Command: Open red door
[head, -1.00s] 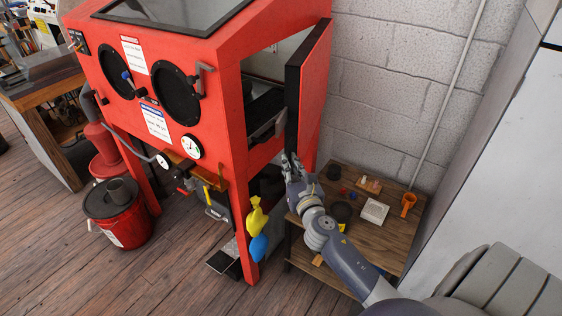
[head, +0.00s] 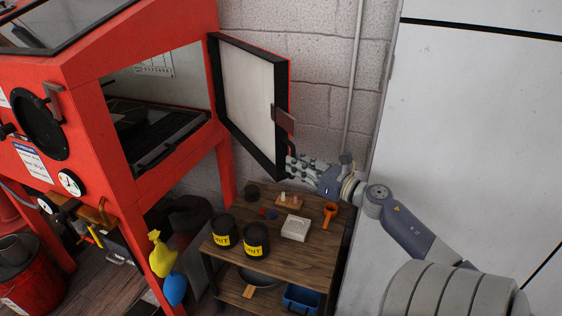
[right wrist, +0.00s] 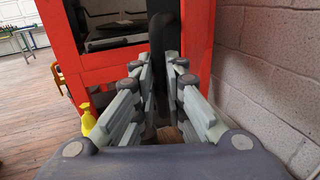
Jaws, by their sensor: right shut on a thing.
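The red door (head: 250,103) on the side of the red cabinet (head: 100,80) stands wide open, swung out toward the wall. Its pale inner panel and black rim face me. My right gripper (head: 296,166) is at the door's free edge, low down. In the right wrist view its fingers (right wrist: 160,100) are on either side of a dark upright handle (right wrist: 164,45), shut on it. The cabinet's side opening (head: 158,105) shows a dark grate inside. My left gripper is not in view.
A wooden shelf table (head: 290,255) stands below the door, with black pots (head: 256,240), a white block (head: 295,228) and an orange tool (head: 329,213). Yellow (head: 161,255) and blue (head: 175,288) bottles hang on the cabinet. The grey block wall (head: 330,60) is close behind the door.

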